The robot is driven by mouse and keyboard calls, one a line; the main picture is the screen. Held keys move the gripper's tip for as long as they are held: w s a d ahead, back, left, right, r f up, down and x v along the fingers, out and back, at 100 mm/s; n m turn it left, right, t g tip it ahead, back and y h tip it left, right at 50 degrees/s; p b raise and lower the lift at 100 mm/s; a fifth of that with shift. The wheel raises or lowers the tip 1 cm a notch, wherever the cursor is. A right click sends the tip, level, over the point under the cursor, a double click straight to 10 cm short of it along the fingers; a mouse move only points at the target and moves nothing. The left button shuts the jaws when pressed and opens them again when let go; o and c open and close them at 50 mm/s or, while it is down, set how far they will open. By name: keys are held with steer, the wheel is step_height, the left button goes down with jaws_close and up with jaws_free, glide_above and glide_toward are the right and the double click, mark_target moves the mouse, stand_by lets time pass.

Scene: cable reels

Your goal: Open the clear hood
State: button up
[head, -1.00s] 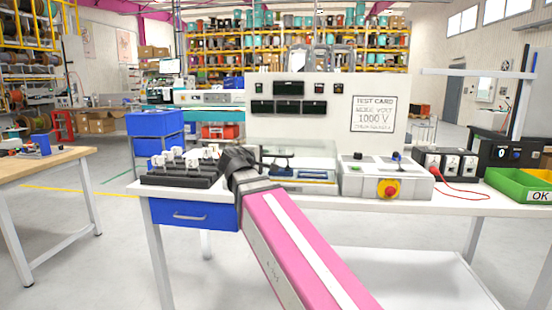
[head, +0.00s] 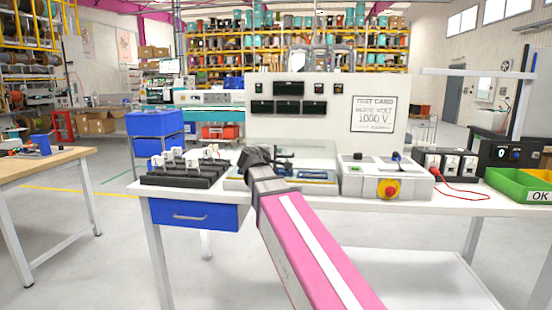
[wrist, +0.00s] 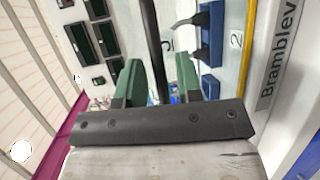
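The clear hood (head: 318,150) is a see-through box on the bench, left of the grey control box, and it looks down over a fixture with blue parts. My gripper (head: 284,161) is at the hood's front left, partly covering it in the head view. In the wrist view, the two green fingers of my gripper (wrist: 160,82) stand apart. A dark bar (wrist: 155,35) runs between them, lengthwise in the picture; it looks like the hood's handle. I cannot tell whether the fingers touch it. Blue blocks (wrist: 210,35) and a number 2 lie to its right.
The control box (head: 385,182) with a red and yellow knob stands right of the hood. A dark rack (head: 182,175) of white-topped pieces is on the left. The panel with the test card (head: 373,114) rises behind. A green bin (head: 520,184) is at far right.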

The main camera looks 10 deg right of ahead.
jaws_close()
steer(key=shift+r, duration=0.1)
